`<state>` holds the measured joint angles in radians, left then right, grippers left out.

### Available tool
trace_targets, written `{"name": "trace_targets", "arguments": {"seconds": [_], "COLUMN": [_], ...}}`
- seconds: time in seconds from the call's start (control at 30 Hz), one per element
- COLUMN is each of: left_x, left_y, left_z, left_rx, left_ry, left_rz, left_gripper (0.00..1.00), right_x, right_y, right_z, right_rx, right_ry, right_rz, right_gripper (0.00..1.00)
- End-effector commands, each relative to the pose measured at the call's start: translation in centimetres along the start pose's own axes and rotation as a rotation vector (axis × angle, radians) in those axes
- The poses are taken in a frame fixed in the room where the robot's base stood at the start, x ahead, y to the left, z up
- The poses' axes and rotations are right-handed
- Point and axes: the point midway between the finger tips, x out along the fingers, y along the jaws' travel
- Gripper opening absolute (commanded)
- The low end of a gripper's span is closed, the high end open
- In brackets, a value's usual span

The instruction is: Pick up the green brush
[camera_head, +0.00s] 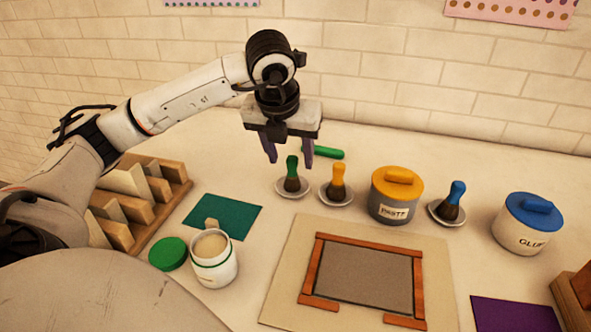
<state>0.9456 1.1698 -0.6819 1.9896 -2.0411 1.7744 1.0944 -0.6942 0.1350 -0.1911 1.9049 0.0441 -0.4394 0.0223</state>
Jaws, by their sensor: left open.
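The green brush (292,170) stands upright with its dark bristles down on a small saucer (283,190). Its green handle points up. My left gripper (289,159) is open and empty and points down, with its fingertips around or just above the top of the green handle in the picture. I cannot tell how far apart in depth they are. My right gripper is not in view.
An orange brush (338,178) on a saucer stands close at right, then a paste pot (391,209), a blue brush (456,195) and a glue pot (524,231). A green object (329,153) lies behind, partly hidden. An open jar (214,265) and wooden rack (178,180) are at left.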

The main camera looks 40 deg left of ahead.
Motion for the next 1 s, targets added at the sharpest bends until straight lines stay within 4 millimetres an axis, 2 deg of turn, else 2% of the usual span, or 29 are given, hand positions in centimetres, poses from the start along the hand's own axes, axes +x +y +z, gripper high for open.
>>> {"name": "trace_targets", "arguments": {"seconds": [0.17,0.43,0.73,0.77,1.0], "left_x": [1.3,5.1,5.8,5.8,5.8], "left_y": [0.1,0.3,0.3,0.3,0.3], "left_z": [-0.1,-0.4,-0.4,-0.4,-0.4], "left_rx": [0.0,-0.001,0.0,0.0,0.0], "left_ry": [0.002,0.003,0.0,0.0,0.0], "left_rz": [0.001,0.0,-0.001,-0.001,-0.001], "left_gripper": [0.5,0.5,0.5,0.48,0.08], "right_x": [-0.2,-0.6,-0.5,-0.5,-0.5], "right_y": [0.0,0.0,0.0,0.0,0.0], "right_z": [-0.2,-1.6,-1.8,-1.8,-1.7], "right_rx": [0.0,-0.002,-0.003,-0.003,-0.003], "right_ry": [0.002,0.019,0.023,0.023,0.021], "right_rz": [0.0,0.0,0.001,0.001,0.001], "right_gripper": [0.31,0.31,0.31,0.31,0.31]}}
